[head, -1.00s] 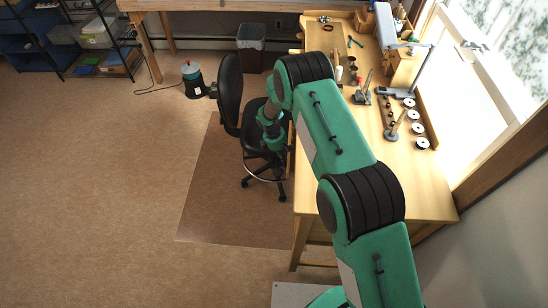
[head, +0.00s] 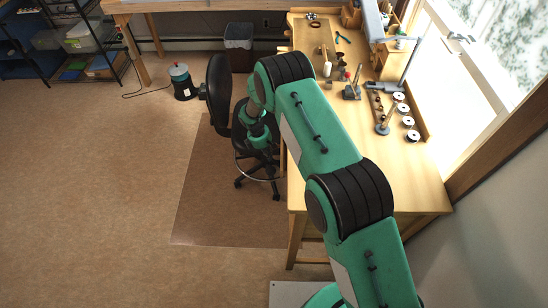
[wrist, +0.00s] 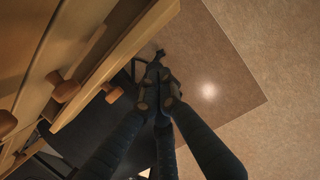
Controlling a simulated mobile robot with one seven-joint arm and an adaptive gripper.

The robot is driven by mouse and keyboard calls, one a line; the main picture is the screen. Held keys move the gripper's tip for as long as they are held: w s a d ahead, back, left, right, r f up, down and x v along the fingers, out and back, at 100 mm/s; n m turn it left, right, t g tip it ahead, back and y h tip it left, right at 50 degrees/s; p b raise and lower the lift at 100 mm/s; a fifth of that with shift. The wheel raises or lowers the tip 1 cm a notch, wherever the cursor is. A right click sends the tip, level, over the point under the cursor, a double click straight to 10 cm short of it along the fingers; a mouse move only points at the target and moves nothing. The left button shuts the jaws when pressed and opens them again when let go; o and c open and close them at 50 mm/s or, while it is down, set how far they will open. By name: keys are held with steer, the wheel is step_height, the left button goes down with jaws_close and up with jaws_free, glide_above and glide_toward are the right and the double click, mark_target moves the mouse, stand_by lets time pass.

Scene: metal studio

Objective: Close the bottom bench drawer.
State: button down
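The bench drawers show in the wrist view as wooden fronts with round knobs. One drawer (wrist: 117,66) stands out from the bench, to the left of my gripper; I cannot tell for sure whether it is the bottom one. Wooden knobs (wrist: 67,91) show on the fronts. My gripper (wrist: 156,84) points past the drawer toward the floor, its dark fingers drawn together and empty. It appears apart from the drawer front. In the head view the bench (head: 400,185) shows its top; its drawers and my gripper's fingertips are hidden there.
A black office chair (head: 218,95) stands close against the bench's left side, by my forearm, on a brown floor mat (head: 205,190). A waste bin (head: 239,42) and a small canister (head: 181,80) stand beyond. Open floor lies to the left.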

steer(key=p+v, duration=0.1)
steer(key=v, duration=0.9)
steer(key=shift+a, duration=0.2)
steer(key=b, duration=0.1)
steer(key=w+a+h+b, duration=0.1)
steer(key=w+a+b, duration=0.1)
steer(key=b, duration=0.1)
steer(key=shift+w+a+f+h, duration=0.1)
steer(key=shift+w+f+h, duration=0.15)
steer(key=shift+f+h, duration=0.05)
steer(key=shift+f, duration=0.1)
